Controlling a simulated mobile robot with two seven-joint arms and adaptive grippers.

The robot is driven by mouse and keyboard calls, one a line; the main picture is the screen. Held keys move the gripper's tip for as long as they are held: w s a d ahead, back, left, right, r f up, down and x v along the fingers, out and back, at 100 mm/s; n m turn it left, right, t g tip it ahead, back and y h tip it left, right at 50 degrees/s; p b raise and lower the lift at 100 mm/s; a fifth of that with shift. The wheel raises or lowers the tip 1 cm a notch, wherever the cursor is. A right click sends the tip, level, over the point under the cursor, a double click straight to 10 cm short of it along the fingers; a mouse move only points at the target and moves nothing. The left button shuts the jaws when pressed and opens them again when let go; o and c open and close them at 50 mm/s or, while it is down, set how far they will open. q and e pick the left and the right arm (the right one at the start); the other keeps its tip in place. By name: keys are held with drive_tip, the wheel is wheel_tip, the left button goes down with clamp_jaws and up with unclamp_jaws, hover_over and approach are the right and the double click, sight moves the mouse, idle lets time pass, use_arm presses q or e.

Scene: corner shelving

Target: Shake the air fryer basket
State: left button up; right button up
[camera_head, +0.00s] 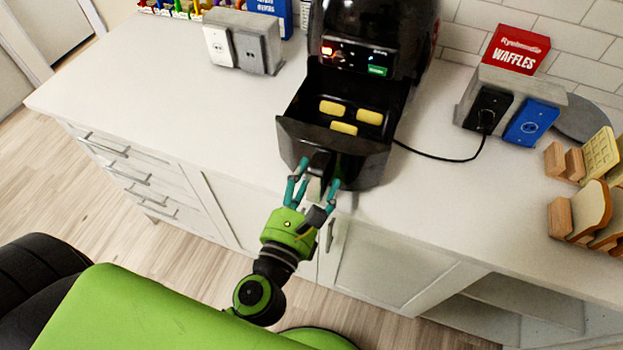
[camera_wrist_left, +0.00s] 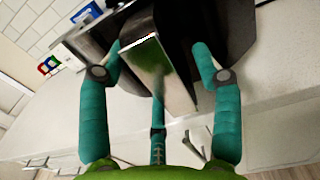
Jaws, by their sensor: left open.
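The black air fryer (camera_head: 375,30) stands at the back of the counter with a red light and a green display lit. Its basket (camera_head: 300,135) is pulled out toward me and holds several yellow pieces (camera_head: 332,108). My left gripper (camera_head: 318,175) is at the front of the basket, its teal fingers spread to either side of the handle. In the left wrist view, the handle (camera_wrist_left: 155,62) runs between the open fingers (camera_wrist_left: 160,60), with visible gaps on both sides. My right gripper is not in view.
A grey outlet block (camera_head: 243,45) stands left of the fryer. A second block (camera_head: 512,100) with a plugged-in black cord (camera_head: 440,156) stands right, by a red waffles box (camera_head: 515,50). Bread slices (camera_head: 588,208) stand in wooden holders at far right.

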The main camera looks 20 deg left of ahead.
use_arm(q)
drive_tip(key=shift+c, duration=0.8)
clamp_jaws()
drive_tip(key=w+p, duration=0.2)
drive_tip(key=w, duration=0.1)
drive_tip(key=w+p, duration=0.1)
drive_tip(key=shift+w+r, duration=0.3)
drive_tip(key=shift+r, duration=0.05)
drive_tip(key=w, duration=0.3)
drive_tip(key=w+p, duration=0.1)
drive_tip(key=w, duration=0.1)
drive_tip(key=shift+w+d+f, duration=0.1)
drive_tip(key=shift+w+f, duration=0.15)
drive_tip(key=shift+f, duration=0.15)
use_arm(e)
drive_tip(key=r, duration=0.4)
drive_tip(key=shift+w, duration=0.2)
use_arm(q)
drive_tip(key=shift+o, duration=0.8)
unclamp_jaws()
drive_tip(key=shift+s, duration=0.1)
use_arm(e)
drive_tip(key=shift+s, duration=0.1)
